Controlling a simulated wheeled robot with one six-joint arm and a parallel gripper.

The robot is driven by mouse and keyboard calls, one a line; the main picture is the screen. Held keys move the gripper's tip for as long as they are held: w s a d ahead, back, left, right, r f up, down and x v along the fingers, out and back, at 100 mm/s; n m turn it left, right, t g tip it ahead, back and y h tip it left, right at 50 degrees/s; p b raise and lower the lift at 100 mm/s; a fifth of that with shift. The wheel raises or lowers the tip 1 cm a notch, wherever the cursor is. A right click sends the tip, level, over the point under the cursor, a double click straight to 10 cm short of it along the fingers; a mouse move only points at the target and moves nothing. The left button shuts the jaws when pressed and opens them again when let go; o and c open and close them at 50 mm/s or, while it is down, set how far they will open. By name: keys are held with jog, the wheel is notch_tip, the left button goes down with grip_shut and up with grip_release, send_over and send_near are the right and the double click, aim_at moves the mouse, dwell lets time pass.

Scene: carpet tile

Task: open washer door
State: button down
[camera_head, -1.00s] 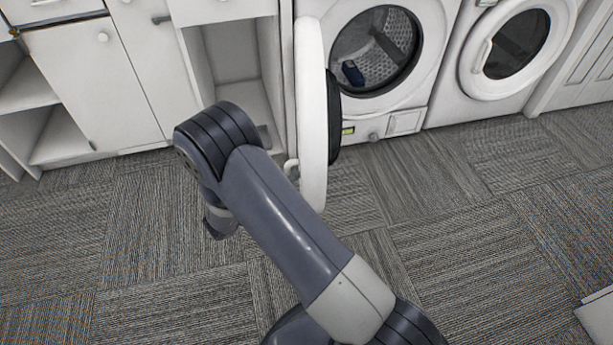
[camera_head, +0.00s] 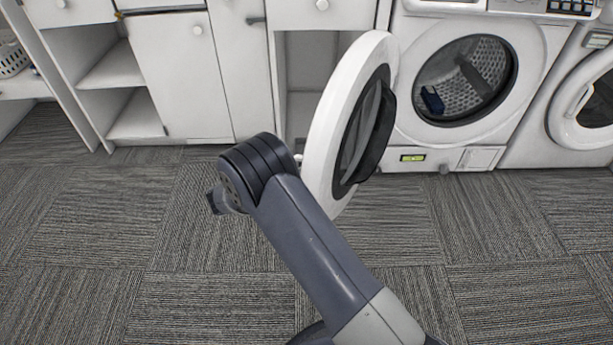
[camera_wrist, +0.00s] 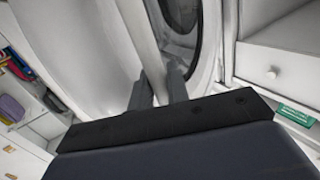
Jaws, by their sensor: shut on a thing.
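The washer (camera_head: 404,140) stands at the upper right with its round drum opening (camera_head: 482,72) uncovered. Its round white door (camera_head: 322,130) is swung wide out to the left, and its dark inner side faces right. My gripper (camera_wrist: 157,88) is shut on the door's handle (camera_wrist: 145,40), a pale bar that runs up between the two fingers in the wrist view. In the head view the fingers are hidden behind my wrist and the door. A dark blue item (camera_head: 432,100) lies inside the drum.
A second machine (camera_head: 560,105) stands to the right. White cabinets (camera_head: 185,75) and open shelves (camera_head: 110,70) line the wall at left. A basket (camera_head: 12,60) sits at the far left. The carpet (camera_head: 510,235) in front is clear.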

jog(key=shift+w+a, duration=0.25)
jog(key=shift+a, duration=0.15)
jog(key=c, duration=1.7)
grip_release()
jog(key=shift+s+a, duration=0.1)
jog(key=p+v, duration=0.2)
jog(key=v, duration=0.8)
jog(key=shift+s+a+f, duration=0.1)
jog(key=shift+s+a, duration=0.1)
jog(key=shift+a, duration=0.15)
jog(key=shift+w+d, duration=0.1)
jog(key=b+x, duration=0.2)
jog(key=x, duration=0.9)
jog(key=shift+s, duration=0.25)
